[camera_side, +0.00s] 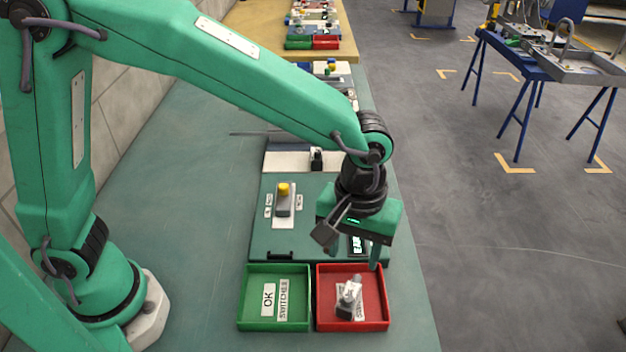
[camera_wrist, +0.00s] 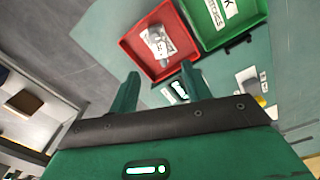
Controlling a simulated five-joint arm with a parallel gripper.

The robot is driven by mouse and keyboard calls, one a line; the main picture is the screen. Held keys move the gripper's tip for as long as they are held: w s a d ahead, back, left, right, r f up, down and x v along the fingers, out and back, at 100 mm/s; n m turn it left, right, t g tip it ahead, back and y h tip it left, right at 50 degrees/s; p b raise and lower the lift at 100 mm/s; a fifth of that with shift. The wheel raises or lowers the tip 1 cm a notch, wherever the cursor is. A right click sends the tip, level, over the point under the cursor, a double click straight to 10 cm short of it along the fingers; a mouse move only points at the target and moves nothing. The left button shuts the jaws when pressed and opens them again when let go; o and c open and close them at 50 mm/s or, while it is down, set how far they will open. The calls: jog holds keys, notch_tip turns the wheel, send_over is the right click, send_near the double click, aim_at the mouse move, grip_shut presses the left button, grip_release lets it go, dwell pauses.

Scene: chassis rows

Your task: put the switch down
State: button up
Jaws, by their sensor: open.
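A grey-and-black switch (camera_side: 347,308) lies in the red tray (camera_side: 383,322), on top of the white label there. It also shows in the wrist view (camera_wrist: 157,42), inside the red tray (camera_wrist: 176,14). My gripper (camera_side: 350,252) is open and empty, above the chassis plate just behind the red tray and apart from the switch. In the wrist view both fingers of my gripper (camera_wrist: 160,74) stand apart with nothing between them. Another switch, with a yellow cap (camera_side: 284,190), sits on the green chassis plate (camera_side: 318,190).
A green tray (camera_side: 241,312) labelled OK and SWITCHES stands left of the red one. A small lit display (camera_side: 357,245) is on the plate under my gripper. More chassis rows extend behind. The bench left of the plate is clear.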

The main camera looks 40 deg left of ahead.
jog(key=s+a+r+m+t, duration=0.1)
jog(key=a+r, duration=0.2)
jog(key=a, duration=0.4)
jog(key=s+a+r+m+t+h, duration=0.1)
jog(key=s+a+r, duration=0.1)
jog(key=a+r, duration=0.3)
jog(key=s+a+r+m+t, duration=0.1)
jog(key=a+r+t, duration=0.1)
jog(key=a, duration=0.6)
jog(key=s+a+m+t+y, duration=0.1)
jog(key=s+a, duration=0.4)
jog(key=a, duration=0.2)
jog(key=shift+s+r+t, duration=0.25)
jog(key=shift+s+t, duration=0.05)
jog(key=shift+s, duration=0.05)
